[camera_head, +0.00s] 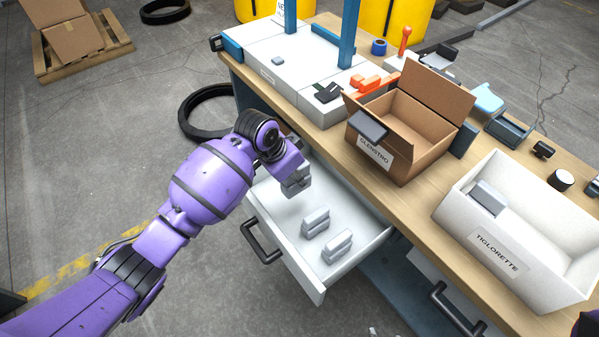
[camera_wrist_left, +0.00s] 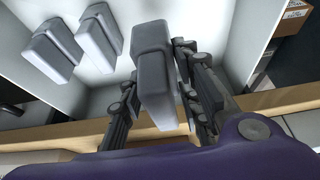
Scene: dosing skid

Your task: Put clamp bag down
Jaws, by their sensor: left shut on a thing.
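My left gripper (camera_head: 296,182) is over the open white drawer (camera_head: 284,222) in the head view. In the left wrist view its fingers stand on both sides of a grey, wrapped-looking clamp bag (camera_wrist_left: 154,72), and it is shut on the bag. The bag is over or inside the drawer; I cannot tell whether it touches the drawer floor. Two similar grey bags (camera_head: 315,222) (camera_head: 337,246) lie side by side on the drawer floor. They also show at the upper left in the left wrist view (camera_wrist_left: 54,52).
A cardboard box (camera_head: 411,134) labelled GLENSTRO and a white bin (camera_head: 474,241) labelled TIGLORETTE stand on the wooden bench (camera_head: 411,208). The bin holds a grey item (camera_head: 487,198). The drawer's front panel and black handle (camera_head: 262,243) stick out. The drawer's front part has free room.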

